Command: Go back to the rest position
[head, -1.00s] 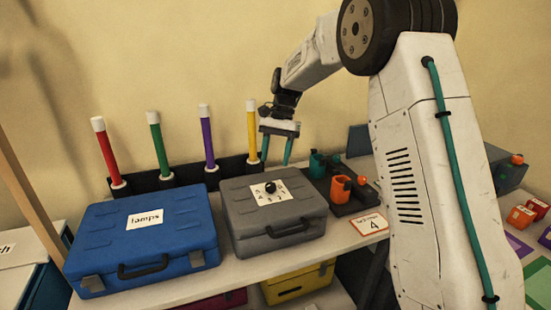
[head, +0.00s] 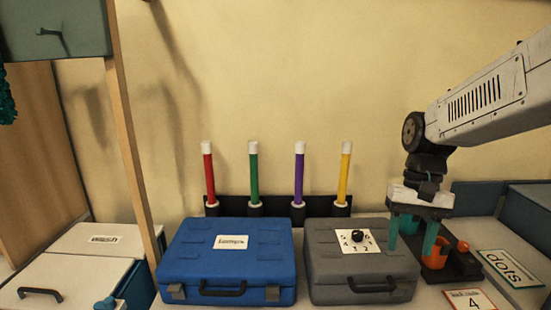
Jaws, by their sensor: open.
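My gripper (head: 411,240) hangs from my arm at the right of the head view, pointing down. Its two teal fingers are apart with nothing between them.
A blue case (head: 230,255) and a grey case (head: 360,262) with a dial (head: 357,236) stand shut on the bench. Behind them a dark rack (head: 275,205) holds red, green, purple and yellow sticks. A wooden post (head: 132,150) rises at left. A "4" card (head: 470,298) lies at front right.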

